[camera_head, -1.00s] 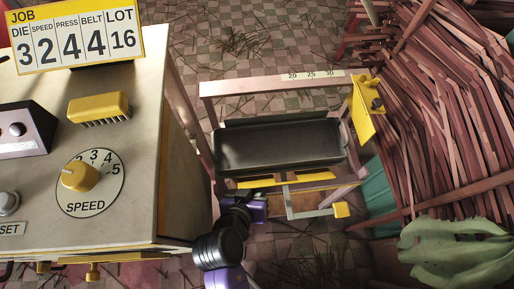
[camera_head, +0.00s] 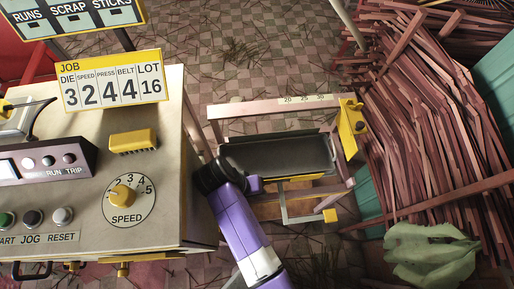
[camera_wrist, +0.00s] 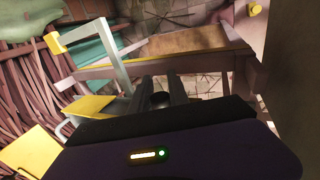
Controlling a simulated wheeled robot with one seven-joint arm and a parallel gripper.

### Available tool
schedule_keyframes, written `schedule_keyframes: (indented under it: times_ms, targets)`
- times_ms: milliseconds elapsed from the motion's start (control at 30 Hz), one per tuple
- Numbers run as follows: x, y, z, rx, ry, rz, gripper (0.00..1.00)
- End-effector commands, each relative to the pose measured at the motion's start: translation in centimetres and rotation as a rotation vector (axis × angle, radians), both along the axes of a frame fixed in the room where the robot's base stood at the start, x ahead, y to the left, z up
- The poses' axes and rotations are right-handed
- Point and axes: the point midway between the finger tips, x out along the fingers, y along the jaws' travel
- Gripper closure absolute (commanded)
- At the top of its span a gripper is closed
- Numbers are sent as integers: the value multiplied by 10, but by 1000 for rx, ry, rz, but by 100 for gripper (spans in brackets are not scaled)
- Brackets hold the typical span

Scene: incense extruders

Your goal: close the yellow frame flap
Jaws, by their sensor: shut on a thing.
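The frame (camera_head: 262,108) is a pale pinkish metal stand around a dark tray (camera_head: 275,155). A yellow plate with a dark knob (camera_head: 351,128) stands tilted at its right end. A yellow strip (camera_head: 305,178) runs along the tray's near side, with a grey bent bar ending in a yellow block (camera_head: 330,215). I cannot tell which yellow piece is the flap. In the wrist view the bar (camera_wrist: 112,55) and a yellow plate (camera_wrist: 90,105) lie left of my gripper (camera_wrist: 163,90). Its fingers are close together on a small dark round thing; what that belongs to is hidden.
A control console (camera_head: 165,190) with dials stands left of the frame, close to my arm. A heap of reddish sticks (camera_head: 415,120) lies to the right, with a pale green crumpled thing (camera_head: 430,255) below it.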

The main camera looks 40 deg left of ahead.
Motion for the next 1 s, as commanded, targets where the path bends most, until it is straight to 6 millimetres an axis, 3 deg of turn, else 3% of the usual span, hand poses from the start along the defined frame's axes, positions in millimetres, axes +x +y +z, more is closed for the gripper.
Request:
schedule_keyframes:
  times_ms: [700,733,800,833,1000]
  targets:
    - [1,1,1,-57,50,1,100]
    - [1,2,1,-57,50,1,77]
    - [1,2,1,-57,50,1,63]
    - [1,1,1,-57,50,1,59]
    - [1,1,2,-57,50,1,59]
